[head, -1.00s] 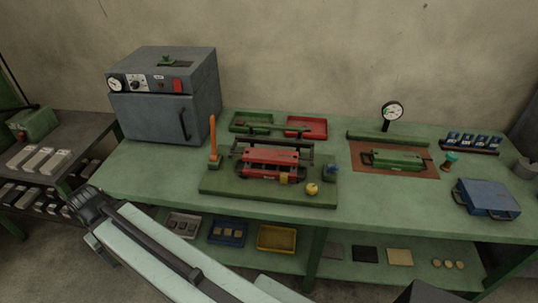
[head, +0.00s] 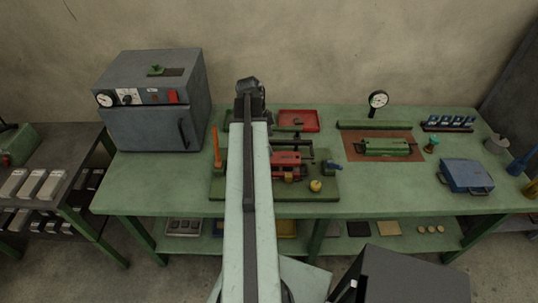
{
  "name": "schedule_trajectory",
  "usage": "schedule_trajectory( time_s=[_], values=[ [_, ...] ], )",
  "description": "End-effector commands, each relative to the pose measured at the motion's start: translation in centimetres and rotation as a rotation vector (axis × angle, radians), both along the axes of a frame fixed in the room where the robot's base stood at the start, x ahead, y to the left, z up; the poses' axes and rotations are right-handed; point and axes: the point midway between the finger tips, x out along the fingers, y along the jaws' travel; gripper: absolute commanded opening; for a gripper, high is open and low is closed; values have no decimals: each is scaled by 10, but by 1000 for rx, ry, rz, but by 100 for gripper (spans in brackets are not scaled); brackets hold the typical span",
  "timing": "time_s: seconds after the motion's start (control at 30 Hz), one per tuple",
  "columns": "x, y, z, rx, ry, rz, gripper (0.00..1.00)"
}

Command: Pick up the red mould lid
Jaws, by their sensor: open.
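The red mould lid, as I take it, is the red block (head: 287,159) on the green base plate (head: 312,194) in the middle of the bench. My arm hides its left part. A dark bar frame stands just behind it. My gripper (head: 250,86) is beyond the block, up and to the left in the picture, over the back of the bench. It is open with nothing seen in it, and is apart from the block. The fingertips are small and dark.
An orange upright post (head: 216,147) and a yellow knob (head: 315,185) flank the block. A red tray (head: 299,121) lies behind. A grey oven (head: 152,100) stands at left. A green block (head: 387,147) and a blue case (head: 466,175) are at right. The front bench strip is clear.

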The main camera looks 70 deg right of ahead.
Motion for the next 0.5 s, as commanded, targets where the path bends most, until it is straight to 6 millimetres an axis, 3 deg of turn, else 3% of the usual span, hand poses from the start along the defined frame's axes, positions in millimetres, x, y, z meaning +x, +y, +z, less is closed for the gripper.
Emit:
schedule_trajectory(
  time_s=[0.2, 0.37, 0.5],
  values=[
    [-2, 0, -28, 1, -1, 8, 85],
    [-2, 1, -28, 1, -1, 12, 85],
    [-6, 2, -46, 1, -1, 13, 85]
  ],
)
